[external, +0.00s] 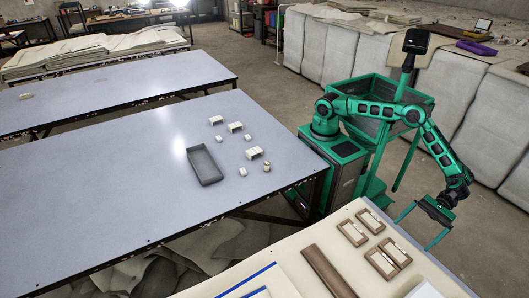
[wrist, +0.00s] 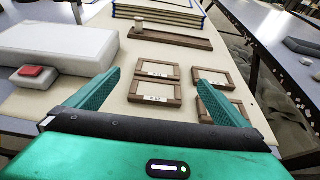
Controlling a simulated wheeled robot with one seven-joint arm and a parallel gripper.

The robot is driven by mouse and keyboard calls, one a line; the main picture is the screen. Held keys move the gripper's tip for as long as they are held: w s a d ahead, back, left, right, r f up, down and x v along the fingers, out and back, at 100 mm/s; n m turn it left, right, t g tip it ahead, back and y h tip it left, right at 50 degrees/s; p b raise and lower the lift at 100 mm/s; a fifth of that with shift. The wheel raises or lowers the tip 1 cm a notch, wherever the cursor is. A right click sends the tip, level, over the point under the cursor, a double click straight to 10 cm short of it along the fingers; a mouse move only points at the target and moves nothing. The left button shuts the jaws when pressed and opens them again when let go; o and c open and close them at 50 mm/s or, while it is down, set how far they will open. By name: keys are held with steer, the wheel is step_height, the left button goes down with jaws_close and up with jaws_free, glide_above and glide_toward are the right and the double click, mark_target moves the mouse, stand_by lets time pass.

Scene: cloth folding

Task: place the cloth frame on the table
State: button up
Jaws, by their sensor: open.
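Several brown rectangular cloth frames lie flat on the cream-topped table (external: 262,256). In the external view one frame (external: 341,226) is at the left of the group, and others lie beside it. In the wrist view two frames, a far one (wrist: 158,62) and a nearer one (wrist: 133,92), show between my fingers; two more (wrist: 233,77) are by the right finger, which partly hides them. My gripper (external: 414,234) is open and empty, at the table's right edge; its fingers (wrist: 157,75) are spread wide in the wrist view. I cannot tell its exact height above the table.
A grey block (wrist: 62,46) and a red-topped piece (wrist: 32,72) lie at left. A blue-grey table (external: 120,180) holds a dark tray (external: 205,166).

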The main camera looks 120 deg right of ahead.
steer(key=shift+s+a+r, duration=0.1)
steer(key=shift+s, duration=0.15)
